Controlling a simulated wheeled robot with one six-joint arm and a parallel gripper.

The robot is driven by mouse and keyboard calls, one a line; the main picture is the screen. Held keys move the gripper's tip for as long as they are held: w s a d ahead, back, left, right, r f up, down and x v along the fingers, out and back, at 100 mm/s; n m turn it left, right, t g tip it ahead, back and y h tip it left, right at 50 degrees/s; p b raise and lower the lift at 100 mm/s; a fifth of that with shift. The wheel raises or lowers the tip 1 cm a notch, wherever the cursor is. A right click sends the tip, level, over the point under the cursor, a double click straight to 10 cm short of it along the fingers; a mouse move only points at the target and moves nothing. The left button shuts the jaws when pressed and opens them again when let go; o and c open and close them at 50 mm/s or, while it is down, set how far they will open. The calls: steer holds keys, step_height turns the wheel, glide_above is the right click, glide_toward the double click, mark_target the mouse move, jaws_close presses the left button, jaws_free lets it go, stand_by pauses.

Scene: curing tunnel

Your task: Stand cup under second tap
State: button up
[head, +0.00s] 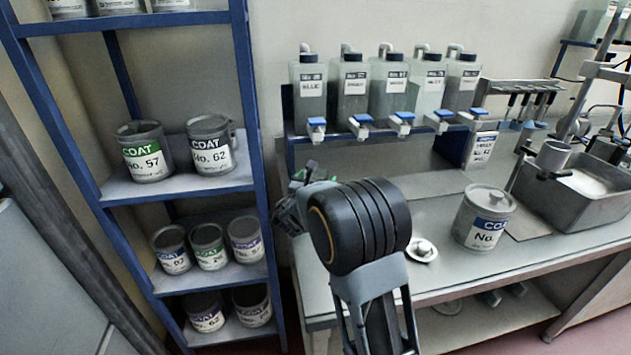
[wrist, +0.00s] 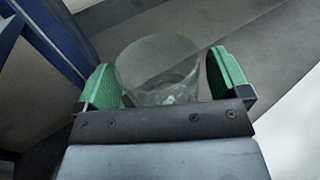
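A clear cup (wrist: 158,72) shows in the wrist view between the green finger pads of my gripper (wrist: 165,85). In the head view my gripper (head: 302,190) is between the blue shelf rack and the bench, left of and below the taps; the cup is not clear there. Several blue-handled taps hang in a row below the bottles. Counting from the left, the second tap (head: 361,123) is under a bottle (head: 352,88) with a dark label.
A lidded can (head: 484,218) and a small white knobbed object (head: 423,250) stand on the bench (head: 440,282). A metal basin (head: 590,195) is at right. The blue rack (head: 255,150) with several cans stands close left of my gripper. Bench space below the taps looks clear.

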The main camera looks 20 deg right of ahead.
steer(key=shift+r, duration=0.1)
steer(key=shift+r+p, duration=0.2)
steer(key=shift+p, duration=0.15)
steer(key=v, duration=1.2)
steer(key=shift+f, duration=0.15)
